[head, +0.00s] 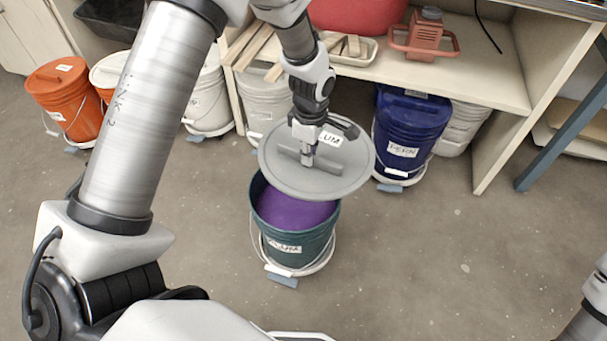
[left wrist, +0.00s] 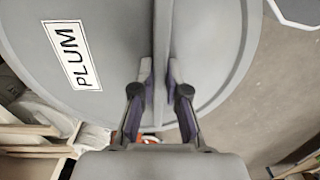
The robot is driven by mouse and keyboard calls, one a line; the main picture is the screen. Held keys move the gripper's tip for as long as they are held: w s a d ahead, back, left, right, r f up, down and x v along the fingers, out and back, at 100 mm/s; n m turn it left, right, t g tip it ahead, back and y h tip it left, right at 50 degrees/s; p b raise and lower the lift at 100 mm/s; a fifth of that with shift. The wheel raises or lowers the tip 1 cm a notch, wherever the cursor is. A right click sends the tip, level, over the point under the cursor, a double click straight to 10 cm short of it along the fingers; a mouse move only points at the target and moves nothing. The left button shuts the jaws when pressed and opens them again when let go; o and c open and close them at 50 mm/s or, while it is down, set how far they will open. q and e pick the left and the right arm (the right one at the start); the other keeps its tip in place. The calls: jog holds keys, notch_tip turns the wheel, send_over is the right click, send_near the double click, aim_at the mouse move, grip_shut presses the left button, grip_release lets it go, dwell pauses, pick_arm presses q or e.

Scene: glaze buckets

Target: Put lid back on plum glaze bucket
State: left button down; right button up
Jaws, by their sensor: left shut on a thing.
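The plum glaze bucket (head: 296,246) is dark green and stands upright on a wheeled base on the floor, with purple glaze (head: 292,209) showing inside its open top. The grey round lid (head: 345,178) is held above the bucket's rim, offset toward the back right, and covers part of the opening from view. My left gripper (head: 308,160) is shut on the bar handle across the lid's top. In the left wrist view, its two fingers (left wrist: 160,95) pinch that handle, beside a white PLUM label (left wrist: 73,55). My right gripper does not show.
A blue bucket (head: 408,125) stands at the back right, close to the lid. White buckets (head: 264,100) and an orange bucket (head: 65,98) stand behind.

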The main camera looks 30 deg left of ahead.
pick_arm(q)
jog(key=a+f+n+b, duration=0.3)
jog(key=f+n+b, duration=0.4)
jog(key=f, duration=0.9)
jog(key=shift+s+f+n+b, duration=0.2)
jog(key=shift+f+n+b, duration=0.15)
jog(key=shift+b, duration=1.25)
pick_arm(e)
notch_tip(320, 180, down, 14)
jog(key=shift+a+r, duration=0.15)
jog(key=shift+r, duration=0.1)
pick_arm(q)
jog(key=shift+a+r, duration=0.1)
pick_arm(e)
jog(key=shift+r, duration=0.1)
pick_arm(q)
jog(key=shift+p, duration=0.4)
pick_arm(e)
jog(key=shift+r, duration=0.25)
pick_arm(q)
jog(key=shift+f, duration=0.7)
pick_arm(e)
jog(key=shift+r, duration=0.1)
pick_arm(q)
jog(key=shift+f+p, duration=0.15)
jog(key=shift+p, duration=0.15)
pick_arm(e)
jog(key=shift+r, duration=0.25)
